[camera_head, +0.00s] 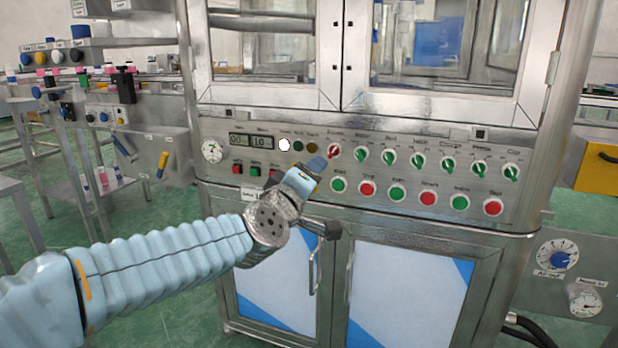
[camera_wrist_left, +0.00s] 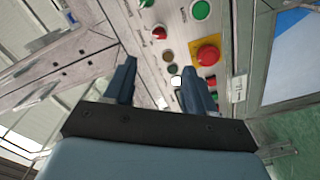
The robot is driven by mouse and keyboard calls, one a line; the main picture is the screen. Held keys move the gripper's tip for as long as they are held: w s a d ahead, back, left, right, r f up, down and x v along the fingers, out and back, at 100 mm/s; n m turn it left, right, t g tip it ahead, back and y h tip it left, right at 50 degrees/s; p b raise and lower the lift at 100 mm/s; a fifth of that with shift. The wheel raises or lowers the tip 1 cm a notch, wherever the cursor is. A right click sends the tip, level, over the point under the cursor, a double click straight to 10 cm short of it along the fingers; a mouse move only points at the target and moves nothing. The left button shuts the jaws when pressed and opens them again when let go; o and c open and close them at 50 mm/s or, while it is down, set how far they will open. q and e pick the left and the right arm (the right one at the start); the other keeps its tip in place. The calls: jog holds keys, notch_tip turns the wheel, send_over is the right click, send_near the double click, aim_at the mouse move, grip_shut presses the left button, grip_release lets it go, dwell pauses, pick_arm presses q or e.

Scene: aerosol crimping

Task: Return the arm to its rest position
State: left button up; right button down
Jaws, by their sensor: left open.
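My left arm comes in from the left in the head view. Its gripper (camera_head: 308,172) is in front of the control panel (camera_head: 222,180), near the left part of the lower button row. In the left wrist view the two dark fingers of the left gripper (camera_wrist_left: 160,82) stand apart with nothing held between them. The panel lies beyond the fingertips; whether they touch it I cannot tell. A red emergency button on a yellow plate (camera_wrist_left: 208,54) shows beyond the right finger in the wrist view. My right gripper is not in view.
The steel machine cabinet (camera_head: 388,236) has glazed doors above and a door handle (camera_head: 313,268) below the arm. A red rotary switch (camera_head: 334,151) sits close to the gripper, with several green switches beside it. Shelving (camera_head: 130,40) stands left. Green floor is free at lower left.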

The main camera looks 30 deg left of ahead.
pick_arm(q)
jog(key=shift+w, duration=0.1)
dwell(0.3)
jog(key=w+d+f+m+g+h, duration=0.2)
jog(key=d+f, duration=0.1)
jog(key=f, duration=0.7)
jog(key=w+d+f+m+g+h+p, duration=0.1)
jog(key=w+d+f+m+g, duration=0.15)
jog(key=f, duration=0.85)
jog(key=w+d+f+m+g+h, duration=0.15)
jog(key=d+f, duration=0.25)
jog(key=f, duration=0.6)
jog(key=s+d+f+m+g+h+p, duration=0.1)
jog(key=s+d+f+m+g, duration=0.25)
jog(key=f, duration=0.55)
jog(key=s+d+f+g+h, duration=0.2)
jog(key=s+d+f+g, duration=0.15)
jog(key=s+f, duration=0.4)
jog(key=s+d+f+m+g, duration=0.3)
jog(key=s+d+f, duration=0.3)
jog(key=s+f, duration=0.5)
jog(key=shift+s+d+g+h+p, duration=0.25)
jog(key=shift+s+h, duration=0.2)
jog(key=shift+s, duration=0.3)
jog(key=shift+w, duration=0.1)
